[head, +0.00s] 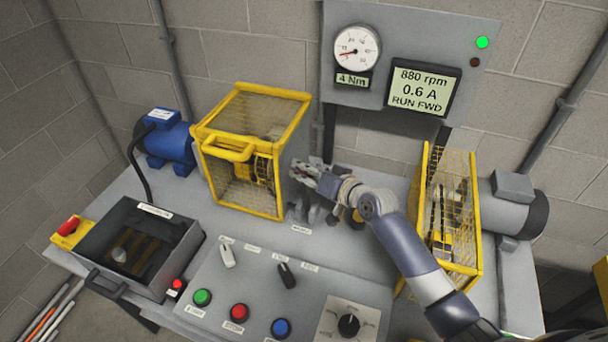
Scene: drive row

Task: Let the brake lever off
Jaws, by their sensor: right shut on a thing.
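My right arm comes in from the lower right, and its gripper (307,172) is beside the right side of the left yellow cage. It is shut on what appears to be the brake lever, which the fingers mostly hide. Below the gripper is a dark grey mount (303,211) with a small label in front. How far the lever is tilted cannot be made out. The display (424,88) reads 880 rpm, 0.6 A, RUN FWD. The dial gauge (356,48) has a readout of 4 Nm below it. My left gripper is not in view.
The left yellow mesh guard (207,137) and the right one (477,235) flank my arm. A blue motor (168,142) and a grey motor (512,205) stand at the ends. In front are an open box (190,245) and a sloped panel with buttons. A green lamp (482,42) is lit.

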